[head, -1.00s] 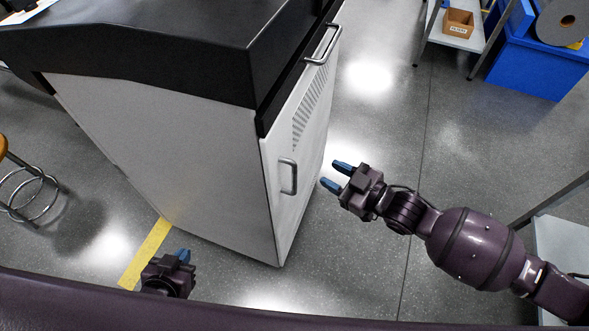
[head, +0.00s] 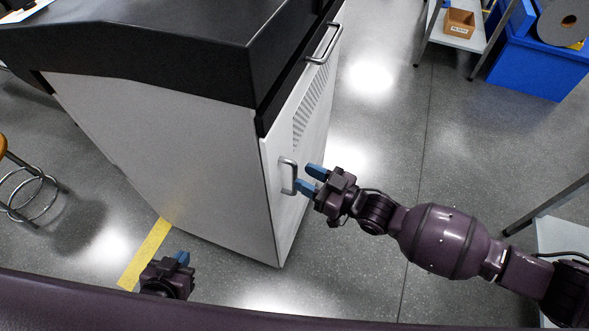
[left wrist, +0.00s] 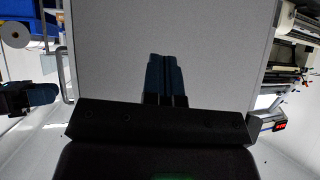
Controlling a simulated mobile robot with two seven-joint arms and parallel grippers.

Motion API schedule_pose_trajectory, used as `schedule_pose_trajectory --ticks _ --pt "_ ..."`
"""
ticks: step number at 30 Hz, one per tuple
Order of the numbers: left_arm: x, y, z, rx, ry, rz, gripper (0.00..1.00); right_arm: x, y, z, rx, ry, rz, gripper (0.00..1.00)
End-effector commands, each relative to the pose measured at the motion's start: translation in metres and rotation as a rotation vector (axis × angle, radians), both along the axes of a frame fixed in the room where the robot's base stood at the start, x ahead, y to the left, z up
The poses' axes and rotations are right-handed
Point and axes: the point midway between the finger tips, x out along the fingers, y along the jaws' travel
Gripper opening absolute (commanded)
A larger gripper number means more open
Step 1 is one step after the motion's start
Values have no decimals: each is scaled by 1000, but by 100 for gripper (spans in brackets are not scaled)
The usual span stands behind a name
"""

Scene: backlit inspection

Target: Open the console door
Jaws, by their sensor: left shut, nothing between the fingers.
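The console (head: 170,130) is a white cabinet with a black top. Its white door (head: 310,125) is on the right-hand face and looks shut. The door carries a vertical metal handle (head: 285,177); a handle also shows at the left in the left wrist view (left wrist: 67,75). My right gripper (head: 311,179) is open, its two blue fingers apart and their tips close to the right of the handle. Contact cannot be told. My left gripper (head: 183,258) is low, in front of the cabinet's side; its fingers are shut and empty in the left wrist view (left wrist: 164,78).
A second metal handle (head: 325,44) is on the black upper part. A stool with a coiled metal base (head: 28,195) stands at the left. A blue bin (head: 525,65) and a shelf with a cardboard box (head: 458,22) are at the upper right. The floor right of the door is clear.

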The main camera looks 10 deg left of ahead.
Motion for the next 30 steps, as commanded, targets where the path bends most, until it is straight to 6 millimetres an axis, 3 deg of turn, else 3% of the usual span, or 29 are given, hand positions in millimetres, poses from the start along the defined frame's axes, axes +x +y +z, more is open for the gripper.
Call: schedule_pose_trajectory --ticks 7,20,27,30 --pt "2 -1 -1 -1 -2 -1 0 13 27 0 1 0 1 39" --pt "12 -3 6 -2 -25 -7 0 17 34 0 -1 0 0 39" --pt "8 -2 4 -2 -18 -5 0 17 34 0 0 0 0 4" --pt "6 -2 2 -2 -13 -3 0 17 34 0 0 0 0 0"
